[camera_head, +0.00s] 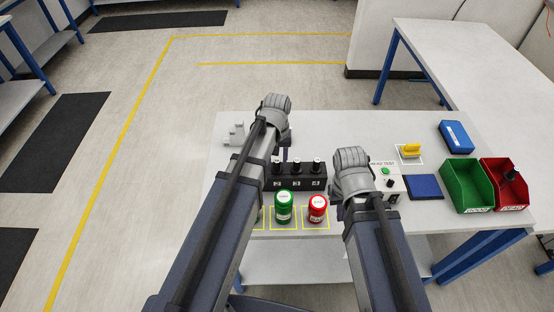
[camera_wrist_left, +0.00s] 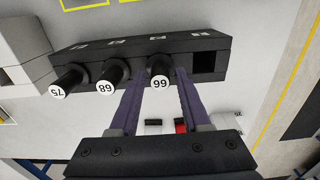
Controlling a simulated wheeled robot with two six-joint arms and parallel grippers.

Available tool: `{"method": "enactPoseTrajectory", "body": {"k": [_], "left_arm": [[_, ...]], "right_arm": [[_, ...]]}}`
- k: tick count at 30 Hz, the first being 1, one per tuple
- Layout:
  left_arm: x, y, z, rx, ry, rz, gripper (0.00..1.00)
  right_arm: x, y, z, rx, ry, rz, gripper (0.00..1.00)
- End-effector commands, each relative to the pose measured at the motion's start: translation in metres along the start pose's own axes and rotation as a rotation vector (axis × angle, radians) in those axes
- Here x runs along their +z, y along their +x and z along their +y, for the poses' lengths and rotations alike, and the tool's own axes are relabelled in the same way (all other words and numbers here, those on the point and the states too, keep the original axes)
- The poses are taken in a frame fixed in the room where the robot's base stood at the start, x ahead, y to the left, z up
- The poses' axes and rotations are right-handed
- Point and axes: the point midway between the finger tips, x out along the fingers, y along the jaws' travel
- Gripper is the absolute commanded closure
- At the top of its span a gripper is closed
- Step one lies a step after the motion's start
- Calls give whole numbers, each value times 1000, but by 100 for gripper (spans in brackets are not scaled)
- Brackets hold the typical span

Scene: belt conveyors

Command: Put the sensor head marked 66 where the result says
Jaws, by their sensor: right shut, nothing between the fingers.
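The sensor head marked 66 (camera_wrist_left: 160,80) stands upright in a black rack (camera_wrist_left: 130,52), beside an empty square slot. Two other black heads with white caps stand in the rack, one marked 75 (camera_wrist_left: 57,90) and one apparently 68 (camera_wrist_left: 106,87). My left gripper (camera_wrist_left: 161,88) is open, one finger on each side of the 66 head with gaps visible. In the head view my arm partly hides the rack (camera_head: 300,184). My right gripper (camera_head: 340,205) is shut and empty, mostly hidden by its wrist. The test box (camera_head: 387,180) has a green button; no result is readable.
A green jar (camera_head: 283,207) and a red jar (camera_head: 317,209) stand in yellow squares before the rack. To the right are a yellow part (camera_head: 411,151), a blue pad (camera_head: 424,187), a blue box (camera_head: 456,137), a green bin (camera_head: 467,187) and a red bin (camera_head: 505,197) holding a dark item.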

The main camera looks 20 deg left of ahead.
Motion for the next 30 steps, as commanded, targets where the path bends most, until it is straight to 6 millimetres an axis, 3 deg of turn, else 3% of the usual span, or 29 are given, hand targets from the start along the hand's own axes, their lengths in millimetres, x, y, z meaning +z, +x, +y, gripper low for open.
{"method": "enactPoseTrajectory", "body": {"k": [4, 14, 20, 30], "left_arm": [[0, 0, 0, 0, 0, 0, 37], [0, 0, 0, 0, 0, 0, 37], [0, -15, 0, 0, 0, 0, 37], [0, -60, 0, 0, 0, 0, 37]], "right_arm": [[0, 0, 0, 0, 0, 0, 100], [0, 0, 0, 2, -11, 0, 100], [1, -15, 2, 2, -12, 0, 100], [3, -60, 6, 1, -6, 0, 100]]}}
